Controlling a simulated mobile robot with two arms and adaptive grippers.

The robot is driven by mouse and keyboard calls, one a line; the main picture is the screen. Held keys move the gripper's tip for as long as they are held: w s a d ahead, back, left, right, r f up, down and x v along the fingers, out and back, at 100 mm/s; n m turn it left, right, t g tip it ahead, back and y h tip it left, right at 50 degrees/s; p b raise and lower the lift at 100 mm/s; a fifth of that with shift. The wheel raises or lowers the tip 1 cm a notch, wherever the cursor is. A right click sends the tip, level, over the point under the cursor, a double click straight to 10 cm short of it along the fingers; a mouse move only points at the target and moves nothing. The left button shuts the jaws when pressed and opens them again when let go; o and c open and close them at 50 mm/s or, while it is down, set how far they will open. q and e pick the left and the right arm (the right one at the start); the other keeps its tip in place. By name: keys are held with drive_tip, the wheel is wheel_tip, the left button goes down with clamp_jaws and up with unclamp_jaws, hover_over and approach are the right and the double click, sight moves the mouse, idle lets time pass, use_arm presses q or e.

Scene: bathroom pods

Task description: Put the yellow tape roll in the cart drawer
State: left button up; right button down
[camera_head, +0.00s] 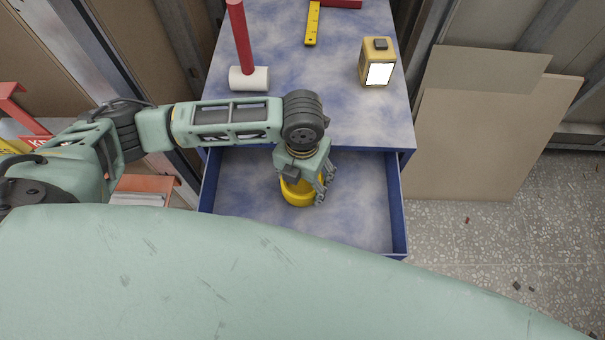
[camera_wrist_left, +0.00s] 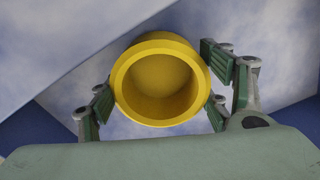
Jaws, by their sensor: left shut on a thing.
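The yellow tape roll (camera_head: 297,193) is in my left gripper (camera_head: 318,187), inside the outline of the open cart drawer (camera_head: 365,218) in the head view. In the left wrist view the tape roll (camera_wrist_left: 122,88) sits between the finger pads of the left gripper (camera_wrist_left: 160,100), which is shut on it. The drawer (camera_wrist_left: 65,113) shows behind it. I cannot tell whether the roll touches the drawer floor. The drawer is pulled out below the blue cart top and looks otherwise empty. My right gripper is not in view.
On the cart top (camera_head: 310,85) are a mallet (camera_head: 248,78), a yellow ruler (camera_head: 312,25) and a yellow work lamp (camera_head: 378,65). Tan boards (camera_head: 480,130) lean at the right. An orange-red item (camera_head: 145,184) is left of the drawer. Speckled floor is open at the right.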

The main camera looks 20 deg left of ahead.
sight(303, 181)
use_arm(q)
drive_tip(key=shift+w+a+f, duration=0.25)
drive_tip(key=shift+w+f, duration=0.2)
drive_tip(key=shift+w, duration=0.25)
drive_tip(key=shift+f, duration=0.35)
drive_tip(key=o, duration=1.2)
drive_tip(key=shift+r, duration=0.15)
wheel_tip(303, 181, up, 12)
drive_tip(key=shift+r, duration=0.1)
